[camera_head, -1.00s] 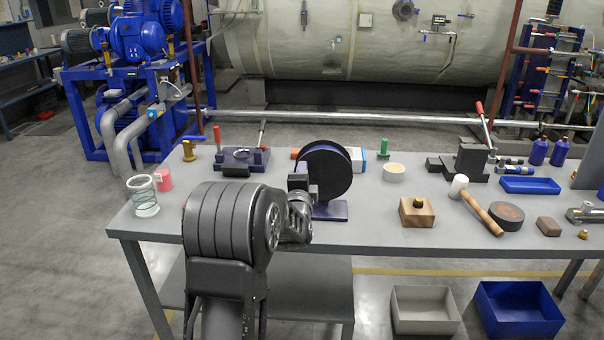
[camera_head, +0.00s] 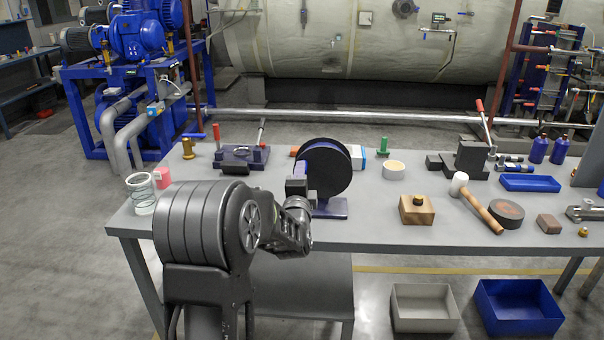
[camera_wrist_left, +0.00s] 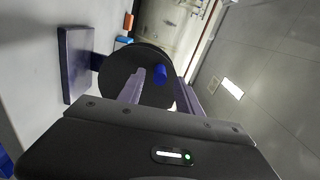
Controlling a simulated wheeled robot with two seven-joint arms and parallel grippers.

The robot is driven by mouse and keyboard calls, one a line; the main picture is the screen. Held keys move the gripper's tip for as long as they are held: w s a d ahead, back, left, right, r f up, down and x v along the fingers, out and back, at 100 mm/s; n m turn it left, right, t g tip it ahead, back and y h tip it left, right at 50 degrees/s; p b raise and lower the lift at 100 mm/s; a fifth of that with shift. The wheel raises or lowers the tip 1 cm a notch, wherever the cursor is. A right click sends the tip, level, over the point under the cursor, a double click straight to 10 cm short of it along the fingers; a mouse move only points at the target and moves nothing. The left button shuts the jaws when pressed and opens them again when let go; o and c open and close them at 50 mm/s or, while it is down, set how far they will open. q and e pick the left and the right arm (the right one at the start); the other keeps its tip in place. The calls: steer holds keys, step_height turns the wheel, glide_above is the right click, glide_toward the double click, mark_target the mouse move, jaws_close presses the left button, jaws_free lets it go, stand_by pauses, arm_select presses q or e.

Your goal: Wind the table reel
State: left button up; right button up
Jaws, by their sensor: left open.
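The table reel is a black disc (camera_head: 328,168) on a purple base (camera_head: 330,208), standing upright on the grey table. In the left wrist view the disc (camera_wrist_left: 120,70) fills the middle, and a blue crank knob (camera_wrist_left: 163,86) sticks out from its face. My left gripper (camera_head: 297,187) is at the near left side of the reel. In the wrist view its two purple fingers (camera_wrist_left: 160,92) are apart, one on each side of the knob in the picture. I cannot tell whether they touch it. The knob is hidden in the head view. My right gripper is not in view.
A purple clamp-like fixture (camera_head: 241,158) with a lever stands behind left. A wooden block (camera_head: 416,210), mallet (camera_head: 475,203) and dark round disc (camera_head: 507,213) lie to the right.

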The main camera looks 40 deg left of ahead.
arm_select(q)
steer(key=v, duration=0.4)
steer(key=shift+d, duration=0.1)
stand_by(0.5)
steer(key=s+d+f+n+g+h, duration=0.1)
steer(key=d+f+n+g+h, duration=0.3)
steer(key=d+f, duration=0.9)
steer(key=s+d+f+n+g+h, duration=0.15)
steer(key=d+f+n+h, duration=0.45)
steer(key=d+f, duration=0.65)
steer(key=s+d+f+g+h, duration=0.2)
steer(key=s+d+f+g, duration=0.2)
steer(key=s+d+f, duration=0.5)
steer(key=s+d+f+n+g+h, duration=0.1)
steer(key=s+d+f+g+h, duration=0.2)
steer(key=s+d+f, duration=0.6)
steer(key=s+d+g, duration=0.1)
steer(key=s+d, duration=0.1)
steer(key=s, duration=0.5)
steer(key=shift+s+f+n, duration=0.25)
steer(key=shift+f+n, duration=0.05)
